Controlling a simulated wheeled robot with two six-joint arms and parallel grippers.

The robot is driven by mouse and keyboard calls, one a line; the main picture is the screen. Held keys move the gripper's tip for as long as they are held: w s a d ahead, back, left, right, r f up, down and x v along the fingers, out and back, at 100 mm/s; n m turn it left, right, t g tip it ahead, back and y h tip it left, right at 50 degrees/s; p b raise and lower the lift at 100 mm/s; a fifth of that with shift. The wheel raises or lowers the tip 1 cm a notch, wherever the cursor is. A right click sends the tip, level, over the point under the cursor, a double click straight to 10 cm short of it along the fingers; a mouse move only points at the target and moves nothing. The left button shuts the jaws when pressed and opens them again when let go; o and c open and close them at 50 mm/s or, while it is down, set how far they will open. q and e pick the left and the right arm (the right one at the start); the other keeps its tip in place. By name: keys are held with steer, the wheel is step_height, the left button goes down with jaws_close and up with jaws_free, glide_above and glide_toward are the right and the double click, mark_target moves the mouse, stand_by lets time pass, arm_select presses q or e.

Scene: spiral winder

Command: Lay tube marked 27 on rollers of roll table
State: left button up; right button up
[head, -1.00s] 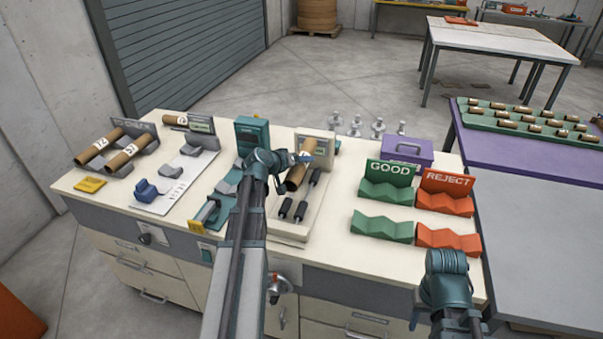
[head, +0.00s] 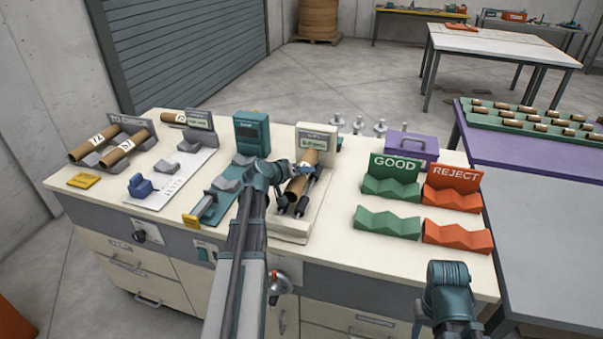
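A brown cardboard tube (head: 297,187) is at the roll table (head: 290,229), a pale unit with dark rollers (head: 301,206) and a small display. The tube lies lengthwise along the rollers, low between them; whether it rests fully on them I cannot tell. Its number is not readable now. My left gripper (head: 305,166) reaches in from the left across the tube's upper part and appears shut on it; its fingertips are small and partly hidden. My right arm is at the lower right, and its gripper (head: 418,310) is mostly hidden behind its wrist.
Two labelled tubes (head: 120,152) lie on the rack at the left. A teal device (head: 252,134) stands left of the roll table. Green GOOD cradles (head: 388,221) and red REJECT cradles (head: 458,235) are at the right. A purple box (head: 412,147) stands behind. Bare bench lies between roll table and cradles.

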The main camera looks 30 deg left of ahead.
arm_select(q)
step_height(320, 180, down, 2)
steer(key=shift+b, duration=0.6)
arm_select(e)
step_height(320, 180, down, 2)
steer(key=shift+f, duration=0.1)
arm_select(q)
steer(key=o, duration=1.5)
steer(key=p+v, duration=0.6)
steer(key=v, duration=0.6)
steer(key=shift+s+r+p, duration=0.25)
steer(key=shift+r+p, duration=0.05)
steer(key=shift+r, duration=0.05)
steer(key=shift+s+r, duration=0.15)
steer(key=shift+s, duration=0.35)
arm_select(e)
step_height(320, 180, up, 7)
arm_select(q)
steer(key=shift+a, duration=0.1)
